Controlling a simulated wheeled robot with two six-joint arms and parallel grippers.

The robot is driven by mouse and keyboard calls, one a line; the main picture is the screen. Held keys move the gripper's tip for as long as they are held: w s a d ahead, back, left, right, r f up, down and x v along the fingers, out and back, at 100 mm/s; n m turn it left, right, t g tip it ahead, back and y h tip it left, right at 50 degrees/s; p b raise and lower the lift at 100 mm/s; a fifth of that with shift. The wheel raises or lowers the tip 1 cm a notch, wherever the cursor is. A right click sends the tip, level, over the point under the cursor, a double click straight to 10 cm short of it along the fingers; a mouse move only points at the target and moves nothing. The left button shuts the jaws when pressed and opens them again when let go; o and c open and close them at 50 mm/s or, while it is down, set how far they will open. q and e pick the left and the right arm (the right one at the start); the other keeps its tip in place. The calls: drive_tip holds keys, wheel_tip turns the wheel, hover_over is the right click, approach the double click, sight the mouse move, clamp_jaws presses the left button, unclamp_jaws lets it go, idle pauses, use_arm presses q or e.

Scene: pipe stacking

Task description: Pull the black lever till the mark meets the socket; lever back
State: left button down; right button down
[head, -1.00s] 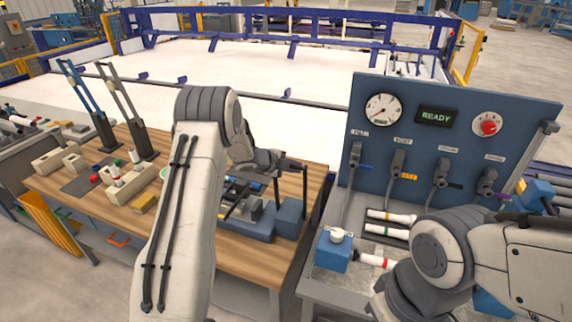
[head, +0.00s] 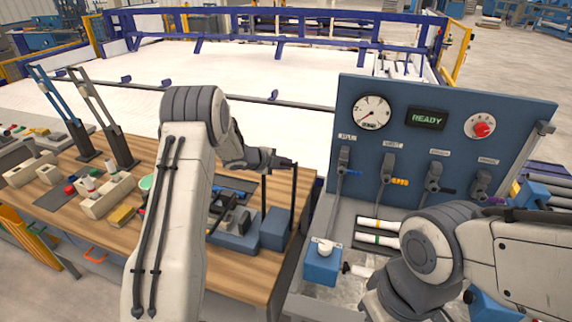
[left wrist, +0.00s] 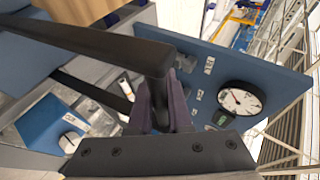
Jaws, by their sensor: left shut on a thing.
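The black lever (head: 293,195) stands up at the blue bending-tool base (head: 276,226) on the wooden table in the head view. My left gripper (head: 288,163) is at its top end. In the left wrist view, the gripper's dark fingers (left wrist: 164,105) are closed around the lever's black bar (left wrist: 105,42). A second dark upright bar (head: 264,195) stands just left of the lever. The mark and the socket cannot be made out. My right arm comes in from the right, but its gripper is hidden.
The blue panel (head: 385,100) with gauge, READY display and several levers stands to the right. White pipes (head: 378,224) and a blue box (head: 322,263) lie before it.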

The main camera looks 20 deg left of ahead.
use_arm(q)
drive_tip(key=c, duration=0.8)
unclamp_jaws()
drive_tip(key=shift+s+f, duration=0.35)
drive_tip(key=shift+f, duration=0.5)
drive_tip(key=shift+c, duration=0.2)
drive_tip(key=shift+r, duration=0.15)
drive_tip(key=shift+w+r, duration=0.15)
drive_tip(key=shift+r, duration=0.05)
drive_tip(key=b+v, duration=0.2)
drive_tip(key=v, duration=0.8)
drive_tip(key=shift+a+r, duration=0.15)
